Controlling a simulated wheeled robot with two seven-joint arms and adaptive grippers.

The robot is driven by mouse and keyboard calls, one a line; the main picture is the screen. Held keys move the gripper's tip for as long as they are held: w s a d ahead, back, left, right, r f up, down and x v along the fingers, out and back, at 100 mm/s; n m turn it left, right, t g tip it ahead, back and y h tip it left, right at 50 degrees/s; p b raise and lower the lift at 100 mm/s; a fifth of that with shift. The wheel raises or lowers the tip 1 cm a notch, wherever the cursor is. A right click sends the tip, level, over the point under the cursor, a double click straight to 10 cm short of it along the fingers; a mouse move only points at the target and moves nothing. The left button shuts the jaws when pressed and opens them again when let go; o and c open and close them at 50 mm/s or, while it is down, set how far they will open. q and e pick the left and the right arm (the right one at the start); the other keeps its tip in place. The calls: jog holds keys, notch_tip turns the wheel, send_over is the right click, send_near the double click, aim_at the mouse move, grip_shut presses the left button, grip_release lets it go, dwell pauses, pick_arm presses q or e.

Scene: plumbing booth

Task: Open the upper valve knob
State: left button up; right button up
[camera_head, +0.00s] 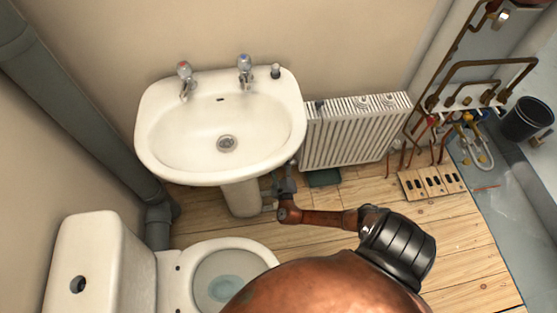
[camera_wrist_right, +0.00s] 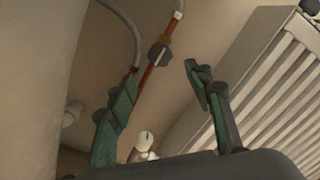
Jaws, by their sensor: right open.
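In the right wrist view, a dark blocky fitting (camera_wrist_right: 157,54), which looks like the upper valve knob, sits on a copper pipe (camera_wrist_right: 149,78) running up to a grey hose. Lower down is a small white and metal fitting (camera_wrist_right: 143,146), partly hidden by my gripper's body. My right gripper (camera_wrist_right: 164,72) is open, with its green fingers on either side of the copper pipe, and nothing is held. In the head view my right gripper (camera_head: 284,184) is under the sink's right edge, beside the pedestal. The valve itself is hard to tell there. My left gripper is out of view.
The white sink (camera_head: 215,170) overhangs the gripper, with its pedestal (camera_head: 240,198) to the left. A ribbed radiator (camera_head: 352,140) stands close on the right. The toilet (camera_head: 95,240) is at lower left. Wooden floor (camera_head: 465,255) is clear at lower right.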

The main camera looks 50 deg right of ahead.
jog(key=shift+s+a, duration=0.15)
jog(key=shift+s, duration=0.05)
dwell(0.5)
jog(key=s+a+f+m+g+y, duration=0.15)
jog(key=s+f+m+g, duration=0.35)
jog(key=s+f+m, duration=0.55)
jog(key=s+a+f+m+g+y, duration=0.1)
jog(key=s+f+m+g+y, duration=0.1)
jog(key=s+f+m+g, duration=0.8)
jog(key=s+a+f+m+t+y, duration=0.15)
jog(key=s+a+m+y, duration=0.25)
jog(key=s+a+m, duration=0.6)
jog(key=s+a+f+m+g+y, duration=0.15)
jog(key=s+a+m+y, duration=0.35)
jog(key=s, duration=0.9)
pick_arm(q)
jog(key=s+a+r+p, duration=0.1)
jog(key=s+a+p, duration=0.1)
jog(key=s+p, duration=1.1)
jog(key=p, duration=0.4)
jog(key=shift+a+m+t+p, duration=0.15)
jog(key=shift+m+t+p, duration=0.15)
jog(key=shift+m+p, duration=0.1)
pick_arm(e)
jog(key=s+d+t+h, duration=0.1)
jog(key=s+d, duration=0.1)
jog(key=s, duration=1)
jog(key=shift+s+d+r+t, duration=0.25)
jog(key=shift+s+r+t, duration=0.05)
jog(key=shift+s, duration=0.05)
